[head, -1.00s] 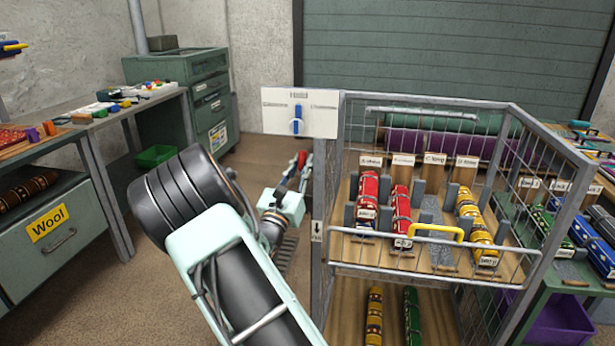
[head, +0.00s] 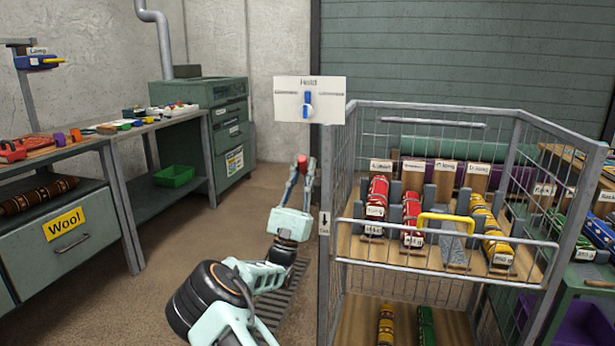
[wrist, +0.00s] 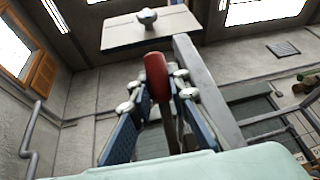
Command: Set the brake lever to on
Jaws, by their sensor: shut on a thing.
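The brake lever has a red grip (head: 301,162) and stands beside the left side of the wire cage cart. In the wrist view the red grip (wrist: 157,76) rises between my fingers, on a thin dark red shaft. My gripper (head: 300,173) is shut on the lever from below, with the grip's top sticking out past the fingertips. In the wrist view my gripper (wrist: 157,98) has a blue-padded finger on each side of the lever. The lever's foot is hidden, and no on mark for it is readable.
The cage cart (head: 345,255) with red and yellow rolls stands close on the right. A white board (head: 285,101) with a blue switch, seemingly marked "Hold", is above the lever. A small arrow plate (head: 323,222) is on the cart's post. Open floor (head: 205,235) lies to the left.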

